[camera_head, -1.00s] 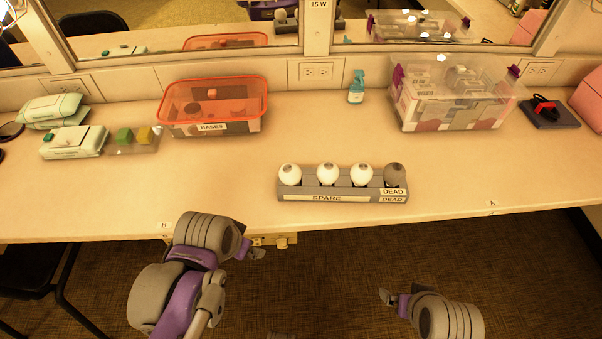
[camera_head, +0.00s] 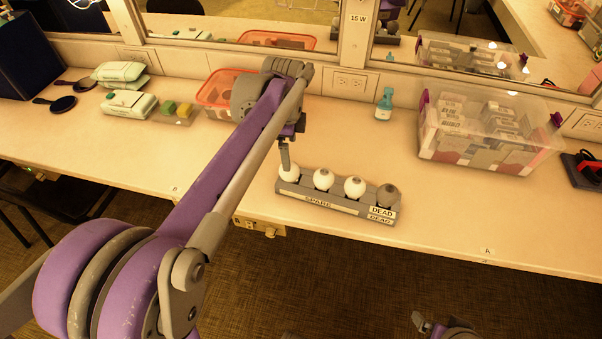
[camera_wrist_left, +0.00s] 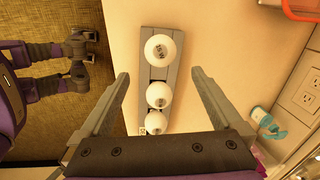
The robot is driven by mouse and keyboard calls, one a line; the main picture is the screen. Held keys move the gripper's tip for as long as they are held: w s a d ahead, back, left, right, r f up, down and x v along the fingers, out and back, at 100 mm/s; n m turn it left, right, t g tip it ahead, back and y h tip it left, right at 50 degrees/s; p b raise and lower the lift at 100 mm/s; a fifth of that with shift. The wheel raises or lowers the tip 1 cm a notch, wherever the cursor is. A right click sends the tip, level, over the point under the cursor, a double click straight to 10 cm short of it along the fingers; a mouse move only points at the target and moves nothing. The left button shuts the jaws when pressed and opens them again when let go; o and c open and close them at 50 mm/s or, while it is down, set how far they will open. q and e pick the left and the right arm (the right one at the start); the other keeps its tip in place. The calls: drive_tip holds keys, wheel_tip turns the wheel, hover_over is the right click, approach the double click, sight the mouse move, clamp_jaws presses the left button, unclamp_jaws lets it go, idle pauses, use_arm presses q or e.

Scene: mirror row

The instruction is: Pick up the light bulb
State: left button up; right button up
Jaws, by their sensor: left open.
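Three white light bulbs stand in a row in the grey SPARE tray (camera_head: 330,203) on the counter: a left bulb (camera_head: 289,172), a middle bulb (camera_head: 323,180) and a right bulb (camera_head: 355,187). A darker bulb (camera_head: 388,195) stands at the tray's right end, labelled DEAD. My left gripper (camera_head: 287,157) is over the left bulb and hides part of it. In the left wrist view its fingers (camera_wrist_left: 160,75) are wide apart, with white bulbs seen between and beyond them; the largest bulb (camera_wrist_left: 163,50) is the left one. My right gripper (camera_head: 422,323) shows partly at the bottom edge.
A clear bin of boxes (camera_head: 485,130) stands right of the tray, and a small blue bottle (camera_head: 384,104) behind it. An orange bin (camera_head: 213,92) is partly hidden by my left arm. The counter's front edge is close to the tray.

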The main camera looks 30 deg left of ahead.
use_arm(q)
hover_over(291, 175)
drive_tip(key=w+a, duration=0.1)
drive_tip(key=f, duration=0.4)
drive_tip(key=shift+w+a+f+b, duration=0.1)
drive_tip(key=shift+w+f+b, duration=0.1)
drive_tip(key=shift+f+b, duration=0.15)
drive_tip(key=shift+w+f, duration=0.2)
drive_tip(key=shift+f, duration=1.35)
drive_tip(key=shift+w+f, duration=0.15)
drive_tip(key=shift+f, duration=1.35)
drive_tip(key=c, duration=1.1)
